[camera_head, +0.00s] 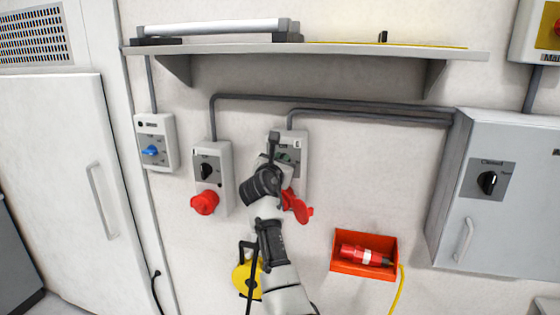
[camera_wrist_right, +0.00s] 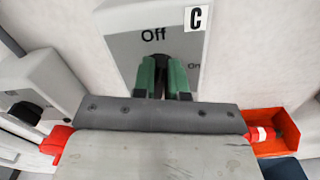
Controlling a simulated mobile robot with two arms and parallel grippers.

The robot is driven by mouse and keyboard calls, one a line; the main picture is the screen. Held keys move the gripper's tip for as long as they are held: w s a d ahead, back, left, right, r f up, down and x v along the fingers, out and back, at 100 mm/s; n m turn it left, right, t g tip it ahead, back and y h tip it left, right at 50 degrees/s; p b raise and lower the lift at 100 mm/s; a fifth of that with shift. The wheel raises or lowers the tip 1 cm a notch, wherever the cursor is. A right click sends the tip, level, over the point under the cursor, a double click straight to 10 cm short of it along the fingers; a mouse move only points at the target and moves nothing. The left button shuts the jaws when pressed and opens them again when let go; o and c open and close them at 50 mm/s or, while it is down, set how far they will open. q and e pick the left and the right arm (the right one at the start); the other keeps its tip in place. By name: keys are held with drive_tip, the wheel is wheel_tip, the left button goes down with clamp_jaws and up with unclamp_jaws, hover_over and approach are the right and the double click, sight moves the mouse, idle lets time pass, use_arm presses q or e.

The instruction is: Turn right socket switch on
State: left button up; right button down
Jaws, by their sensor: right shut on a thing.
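The right socket (camera_head: 299,145) is a grey box on the wall with a dark switch panel and a red socket cover (camera_head: 299,208) below. In the right wrist view its panel (camera_wrist_right: 126,47) reads "Off" at the top and "On" at the right, beside a "C" label. My right gripper (camera_head: 275,150) is in front of this panel. Its green fingers (camera_wrist_right: 163,78) are shut on the switch knob, with the black knob mostly hidden between them. The knob's exact angle is hard to tell. My left gripper is not in view.
Another socket (camera_head: 226,160) with a black knob and red cover is close on the left, then a blue-knobbed box (camera_head: 165,135). A shelf (camera_head: 330,48) juts out above. An orange bin (camera_head: 337,265) holding a red plug and a grey cabinet (camera_head: 520,220) are at right.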

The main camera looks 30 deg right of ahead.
drive_tip(key=m, duration=0.3)
drive_tip(key=shift+s+d+f+m, duration=0.15)
drive_tip(key=shift+m, duration=0.25)
drive_tip(key=m, duration=0.1)
drive_tip(key=m+b, duration=0.1)
drive_tip(key=m, duration=0.1)
drive_tip(key=shift+s+d+f+m, duration=0.1)
drive_tip(key=shift+f+m, duration=0.1)
drive_tip(key=shift+m, duration=0.1)
drive_tip(key=m+b, duration=0.2)
drive_tip(key=m, duration=0.1)
drive_tip(key=m+b, duration=0.1)
drive_tip(key=shift+s+f, duration=0.1)
drive_tip(key=shift+f, duration=0.2)
drive_tip(key=shift+f+m+b, duration=0.15)
drive_tip(key=shift+m+b, duration=0.9)
drive_tip(key=shift+m, duration=0.95)
drive_tip(key=c, duration=1.2)
unclamp_jaws()
drive_tip(key=shift+o, duration=0.2)
drive_tip(key=shift+s, duration=0.1)
